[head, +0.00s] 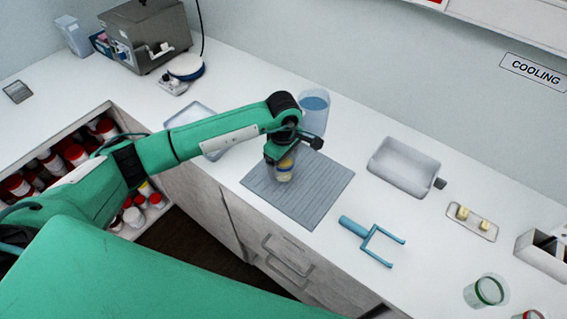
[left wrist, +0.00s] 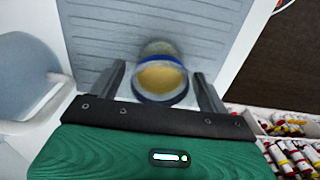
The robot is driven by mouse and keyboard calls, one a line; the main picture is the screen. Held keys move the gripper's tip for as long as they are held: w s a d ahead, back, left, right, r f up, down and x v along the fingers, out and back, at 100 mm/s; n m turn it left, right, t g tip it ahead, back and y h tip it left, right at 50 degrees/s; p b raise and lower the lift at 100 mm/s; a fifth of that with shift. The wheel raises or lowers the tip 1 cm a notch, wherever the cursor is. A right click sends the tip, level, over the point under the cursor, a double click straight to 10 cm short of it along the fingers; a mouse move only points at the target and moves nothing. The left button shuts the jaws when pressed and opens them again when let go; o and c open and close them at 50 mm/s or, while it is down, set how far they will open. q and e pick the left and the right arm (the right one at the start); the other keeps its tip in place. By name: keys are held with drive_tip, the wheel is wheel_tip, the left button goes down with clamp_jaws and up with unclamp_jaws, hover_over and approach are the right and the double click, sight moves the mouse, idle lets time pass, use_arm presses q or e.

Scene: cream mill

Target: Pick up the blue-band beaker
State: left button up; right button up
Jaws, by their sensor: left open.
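The blue-band beaker (left wrist: 160,84) has a dark blue rim band and pale yellow contents. It stands on the grey ribbed mat (head: 318,190). In the head view the beaker (head: 285,174) is partly hidden beneath my left gripper (head: 281,160). In the left wrist view my left gripper (left wrist: 160,92) is open, one finger on each side of the beaker. I cannot tell if either finger touches it. My right gripper is not in view.
A blue-tinted jug (head: 314,105) stands behind the mat. A blue fork-like tool (head: 372,240), a metal tray (head: 403,166) and a green-band beaker (head: 486,291) are to the right. An open drawer of red-capped bottles (head: 75,155) is at left.

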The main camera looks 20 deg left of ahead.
use_arm(q)
drive_tip(key=shift+f, duration=1.05)
drive_tip(key=c, duration=0.7)
drive_tip(key=shift+c, duration=0.5)
drive_tip(key=shift+r, duration=0.15)
